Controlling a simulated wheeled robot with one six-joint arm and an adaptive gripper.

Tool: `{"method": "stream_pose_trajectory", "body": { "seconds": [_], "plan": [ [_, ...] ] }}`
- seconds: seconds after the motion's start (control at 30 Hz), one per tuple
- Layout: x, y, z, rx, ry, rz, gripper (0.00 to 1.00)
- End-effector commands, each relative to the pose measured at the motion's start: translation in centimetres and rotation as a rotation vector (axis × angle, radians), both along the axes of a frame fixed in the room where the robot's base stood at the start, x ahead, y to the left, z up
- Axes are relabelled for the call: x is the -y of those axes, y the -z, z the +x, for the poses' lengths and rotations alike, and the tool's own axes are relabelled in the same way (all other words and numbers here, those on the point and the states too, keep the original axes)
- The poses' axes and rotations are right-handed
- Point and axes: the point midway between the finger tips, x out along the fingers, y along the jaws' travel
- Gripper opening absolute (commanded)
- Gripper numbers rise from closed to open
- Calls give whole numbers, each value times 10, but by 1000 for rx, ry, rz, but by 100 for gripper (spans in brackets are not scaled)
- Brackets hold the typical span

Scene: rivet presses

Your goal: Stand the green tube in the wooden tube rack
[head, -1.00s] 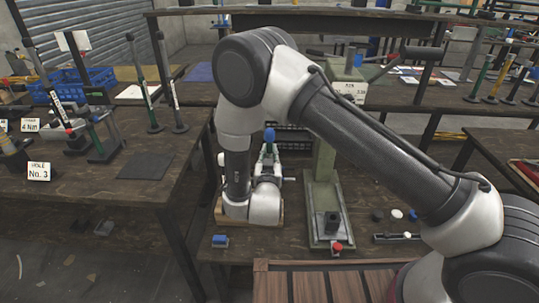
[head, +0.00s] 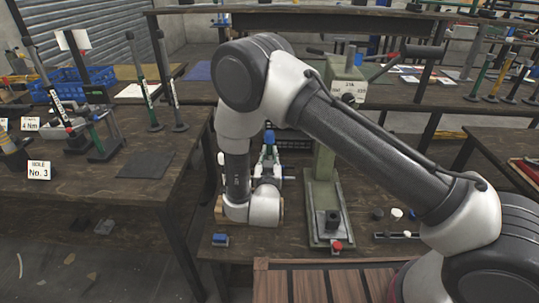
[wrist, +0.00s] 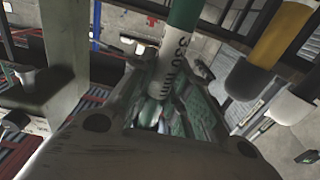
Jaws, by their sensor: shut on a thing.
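A green tube (wrist: 184,14) with a white band marked "330 mm" stands out in the wrist view. My gripper (wrist: 163,88) is shut on it around the white band, and the tube runs up out of the top of that view. In the head view my own arm covers most of the gripper and the tube. Light wood (head: 219,209) shows beside my wrist on the low bench; I cannot tell whether it is the wooden tube rack, since the arm hides most of it.
A green press (head: 322,205) stands right of my wrist on the bench. A blue block (head: 220,240) lies at the front left. The left table holds tools and a black mat (head: 145,164).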

Motion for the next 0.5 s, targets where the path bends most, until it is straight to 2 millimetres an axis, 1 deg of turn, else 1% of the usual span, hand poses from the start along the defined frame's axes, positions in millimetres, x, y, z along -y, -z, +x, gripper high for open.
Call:
{"method": "stream_pose_trajectory", "body": {
  "seconds": [0.5],
  "plan": [
    [0,13,0,1,0,0,0]
  ]
}}
